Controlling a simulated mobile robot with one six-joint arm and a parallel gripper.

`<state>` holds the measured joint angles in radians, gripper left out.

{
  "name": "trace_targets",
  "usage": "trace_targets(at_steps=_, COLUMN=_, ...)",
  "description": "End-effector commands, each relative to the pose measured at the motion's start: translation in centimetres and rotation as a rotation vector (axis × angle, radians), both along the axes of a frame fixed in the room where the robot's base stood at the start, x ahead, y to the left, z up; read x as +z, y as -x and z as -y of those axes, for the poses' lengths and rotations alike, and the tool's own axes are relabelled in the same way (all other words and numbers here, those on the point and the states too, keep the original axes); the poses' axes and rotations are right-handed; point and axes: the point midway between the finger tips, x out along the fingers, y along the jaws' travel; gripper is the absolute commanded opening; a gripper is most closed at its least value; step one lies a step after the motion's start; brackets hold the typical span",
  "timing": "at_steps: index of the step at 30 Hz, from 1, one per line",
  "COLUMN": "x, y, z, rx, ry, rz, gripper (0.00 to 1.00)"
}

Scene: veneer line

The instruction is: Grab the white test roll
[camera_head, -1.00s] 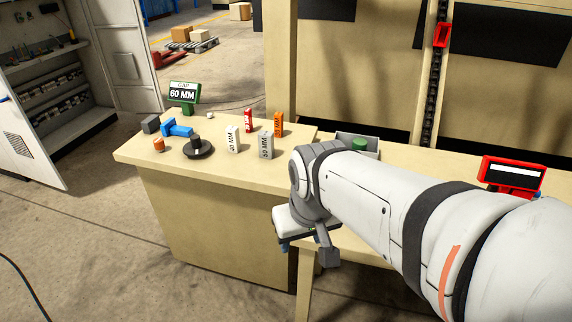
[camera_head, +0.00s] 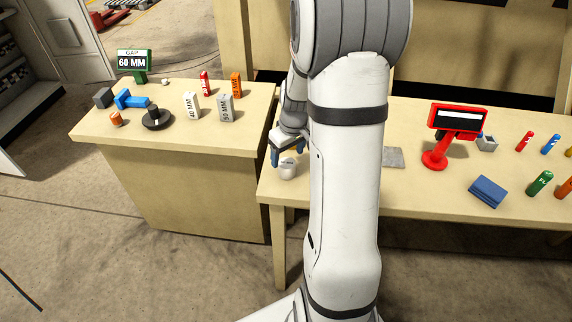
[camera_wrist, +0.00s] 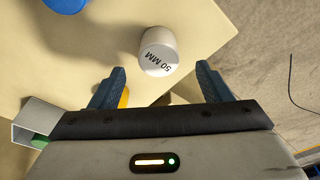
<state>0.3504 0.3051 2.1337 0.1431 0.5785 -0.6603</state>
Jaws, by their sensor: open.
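The white test roll (camera_head: 287,169), a short white cylinder, stands near the left end of the right-hand table. In the wrist view the roll (camera_wrist: 158,50) shows its end face marked "50 MM". My gripper (camera_head: 288,152) is just over or beside the roll in the head view, partly behind my arm. In the wrist view my gripper (camera_wrist: 160,69) is open, with its blue fingers apart. The roll lies ahead of and centred between the fingertips, with a gap on each side. Its exact depth relative to the fingers I cannot tell.
A blue round thing (camera_wrist: 65,4) and a yellow piece (camera_wrist: 124,98) show near the roll. A grey tray (camera_wrist: 30,122) is at lower left. A red display stand (camera_head: 436,150) and blue block (camera_head: 488,191) stand farther right. The left table (camera_head: 180,136) holds several blocks.

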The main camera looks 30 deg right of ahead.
Motion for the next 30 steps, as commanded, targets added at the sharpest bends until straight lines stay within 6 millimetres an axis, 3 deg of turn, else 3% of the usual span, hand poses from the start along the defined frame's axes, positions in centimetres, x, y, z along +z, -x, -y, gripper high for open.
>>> trace_targets(at_steps=13, x=-5.3, y=-0.5, z=0.1, rx=-0.001, ry=-0.001, rz=-0.004, gripper=0.71)
trace_targets(at_steps=23, x=-6.0, y=-0.6, z=0.1, rx=-0.002, ry=0.001, rz=-0.001, gripper=0.71)
trace_targets(at_steps=30, x=-6.0, y=-0.6, z=0.1, rx=-0.002, ry=0.001, rz=-0.001, gripper=0.52)
